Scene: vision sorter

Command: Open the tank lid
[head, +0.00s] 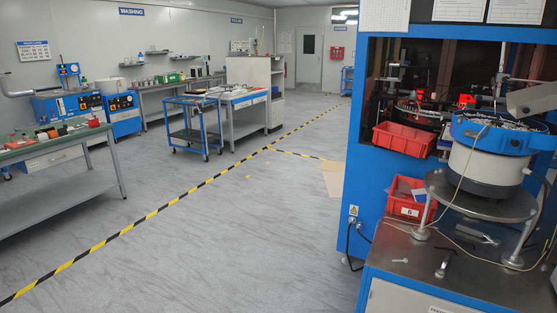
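Neither of my grippers shows in the head view. I cannot make out a tank lid for certain. Blue and white washing units (77,106) stand far off at the left, under a "WASHING" sign; any lid on them is too small to tell. A white round vessel with a blue rim (480,165) stands close at the right on a metal stand; its top holds many small parts and no lid shows on it.
A blue machine cabinet (350,180) with red bins (403,139) fills the right side. A grey bench (60,185) stands at the left, and a blue trolley (195,124) farther back. Yellow-black tape (160,210) crosses the open grey floor between.

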